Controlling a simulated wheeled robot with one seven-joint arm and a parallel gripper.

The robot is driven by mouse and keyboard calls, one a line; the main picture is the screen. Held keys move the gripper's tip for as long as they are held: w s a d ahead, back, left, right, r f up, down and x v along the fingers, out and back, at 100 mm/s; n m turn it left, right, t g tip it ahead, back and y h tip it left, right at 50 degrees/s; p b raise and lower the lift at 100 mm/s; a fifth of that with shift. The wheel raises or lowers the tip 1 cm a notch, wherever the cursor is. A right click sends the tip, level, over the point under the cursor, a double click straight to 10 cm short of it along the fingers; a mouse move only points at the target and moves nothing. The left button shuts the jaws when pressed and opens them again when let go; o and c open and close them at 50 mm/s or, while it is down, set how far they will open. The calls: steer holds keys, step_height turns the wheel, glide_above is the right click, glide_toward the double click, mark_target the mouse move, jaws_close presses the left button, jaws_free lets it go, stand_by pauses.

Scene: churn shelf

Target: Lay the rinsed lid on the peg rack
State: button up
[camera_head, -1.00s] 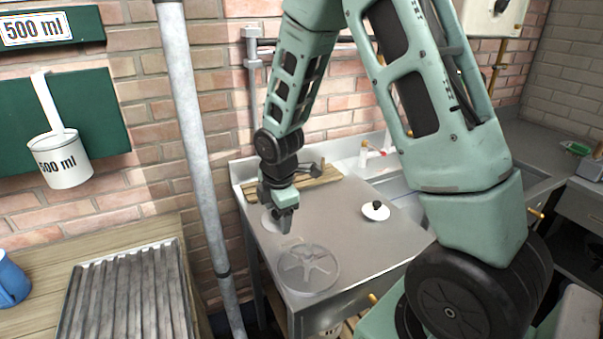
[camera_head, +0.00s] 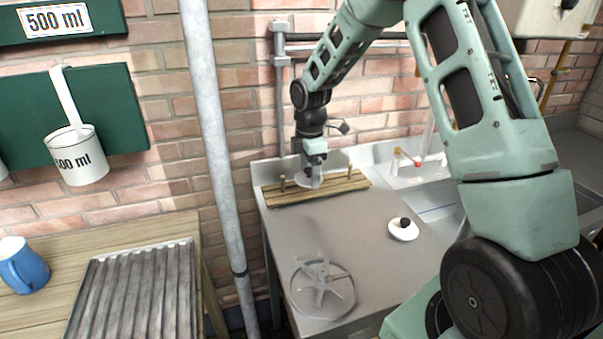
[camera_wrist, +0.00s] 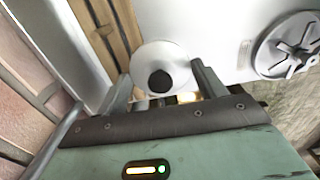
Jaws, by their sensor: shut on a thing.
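My gripper (camera_head: 314,175) is shut on a pale round lid (camera_head: 308,180) at the back of the steel counter. In the wrist view the lid (camera_wrist: 178,62) is a white disc with a dark knob between the two fingers (camera_wrist: 160,88). The exact grip is hard to make out. The wooden peg rack (camera_head: 335,188) lies along the counter's back edge, with upright pegs at its ends. The lid overlaps the rack in the head view; whether it touches is unclear. The rack's slats also show in the wrist view (camera_wrist: 105,30).
A second white lid with a black knob (camera_head: 403,230) lies on the counter's right. A grey upright pole (camera_head: 222,150) stands left of the counter. The middle counter is clear.

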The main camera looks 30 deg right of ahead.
steer(key=w+f, duration=0.1)
steer(key=w, duration=0.1)
steer(key=w+d+p, duration=0.1)
steer(key=w, duration=0.1)
steer(key=w+d+f+p, duration=0.1)
steer(key=w, duration=0.2)
steer(key=shift+f, duration=0.3)
step_height(320, 180, down, 4)
steer(key=shift+s+r+p, duration=0.1)
steer(key=shift+r+p, duration=0.05)
steer(key=shift+p, duration=0.55)
steer(key=shift+w+f, duration=0.2)
steer(key=shift+f, duration=0.15)
steer(key=o, duration=1)
steer(key=shift+f, duration=0.1)
